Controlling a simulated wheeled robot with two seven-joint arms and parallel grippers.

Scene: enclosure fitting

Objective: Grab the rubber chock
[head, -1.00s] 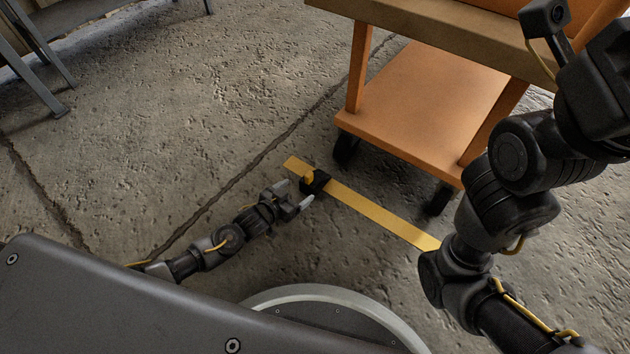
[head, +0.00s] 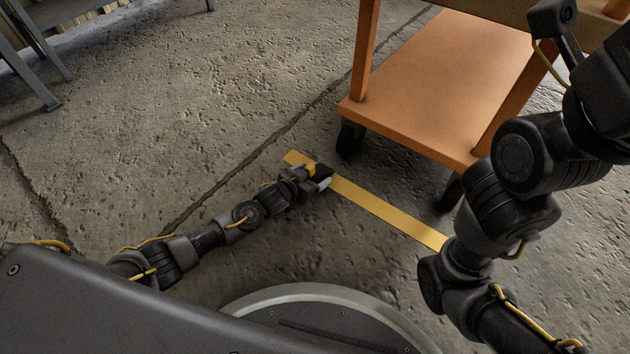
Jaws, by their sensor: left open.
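The rubber chock (head: 324,170) is a small black block with a yellow part, lying on the yellow floor stripe. My left gripper (head: 319,177) is down at floor level with its jaws open at the chock. Its fingers hide part of the chock, and I cannot tell whether they touch it. My right arm fills the right side of the view, and its gripper is outside the picture.
An orange cart (head: 435,85) on black casters stands just beyond the chock. The yellow stripe (head: 395,215) runs right and down toward my right arm. A grey metal frame (head: 38,75) stands at the upper left. The concrete floor to the left is clear.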

